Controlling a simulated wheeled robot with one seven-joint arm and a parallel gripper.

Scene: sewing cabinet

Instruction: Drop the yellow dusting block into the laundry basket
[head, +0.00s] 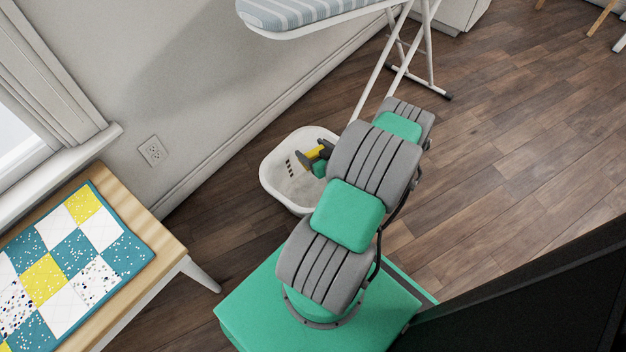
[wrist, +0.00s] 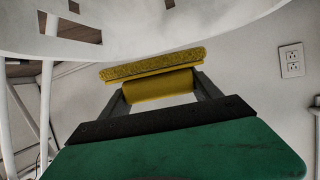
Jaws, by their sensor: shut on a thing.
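The yellow dusting block (wrist: 158,86) is between the fingers of my gripper (wrist: 160,95) in the wrist view, with a rough, fuzzy strip along its far side. My gripper is shut on it. In the head view the block (head: 313,153) shows as a small yellow patch at my gripper (head: 318,156), over the white laundry basket (head: 276,198). The basket stands on the floor beside the wall, and my arm hides its right part. Its pale slotted wall (wrist: 235,22) crosses the top of the wrist view. I cannot tell whether the block touches the basket.
An ironing board (head: 300,12) with white legs stands just behind the basket. A wooden table (head: 165,245) with a patchwork quilt (head: 75,262) is at the left. A wall outlet (head: 153,151) is left of the basket. The wooden floor (head: 510,150) at the right is clear.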

